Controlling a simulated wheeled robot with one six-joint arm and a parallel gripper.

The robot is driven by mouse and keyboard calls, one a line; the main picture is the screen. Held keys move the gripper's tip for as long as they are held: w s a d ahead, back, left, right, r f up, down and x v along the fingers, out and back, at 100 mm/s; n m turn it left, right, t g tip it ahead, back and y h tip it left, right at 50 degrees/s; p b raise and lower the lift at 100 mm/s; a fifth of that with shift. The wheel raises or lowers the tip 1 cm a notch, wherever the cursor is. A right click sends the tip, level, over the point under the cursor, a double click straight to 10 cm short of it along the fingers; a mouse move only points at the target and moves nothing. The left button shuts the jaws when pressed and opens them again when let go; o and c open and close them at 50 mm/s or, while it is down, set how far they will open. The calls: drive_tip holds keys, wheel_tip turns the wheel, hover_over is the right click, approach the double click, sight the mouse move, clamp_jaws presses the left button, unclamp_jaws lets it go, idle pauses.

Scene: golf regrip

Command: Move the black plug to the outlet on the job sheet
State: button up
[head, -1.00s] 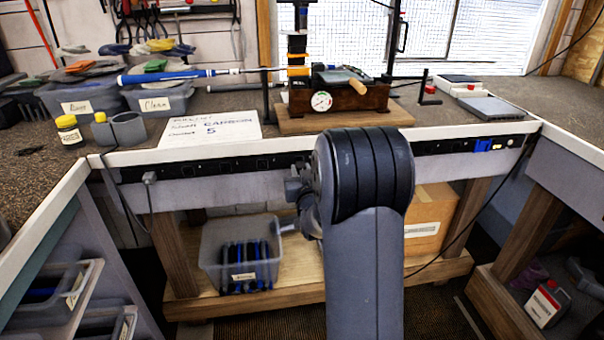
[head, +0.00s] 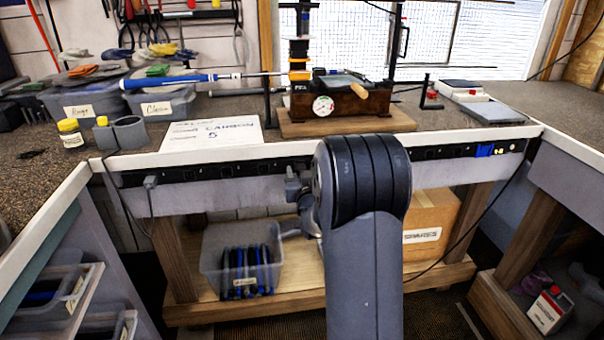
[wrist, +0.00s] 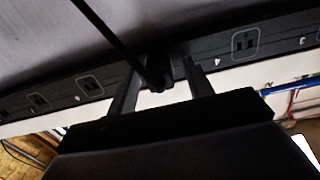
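The black plug (wrist: 156,77) sits at the dark outlet strip in the wrist view, with its black cable (wrist: 105,28) running to the upper left. My gripper (wrist: 162,78) is open, with one finger on each side of the plug. A gap shows at the right finger; contact at the left finger is unclear. The outlet strip (head: 225,171) runs along the bench front. The wrist view shows an outlet (wrist: 245,43) marked 4 right of the plug, with a 3 further right.
A grey plug with a cable (head: 150,182) is at the strip's left end. A blue piece (head: 484,150) is at its right end. A clear bin (head: 215,248) and a cardboard box (head: 432,215) stand on the shelf below.

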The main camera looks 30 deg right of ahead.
drive_tip(key=v, duration=1.1)
drive_tip(key=shift+w, duration=0.2)
idle(0.5)
drive_tip(key=x, duration=1)
drive_tip(key=shift+w+d, duration=0.15)
drive_tip(key=shift+w, duration=0.1)
drive_tip(key=shift+s, duration=0.4)
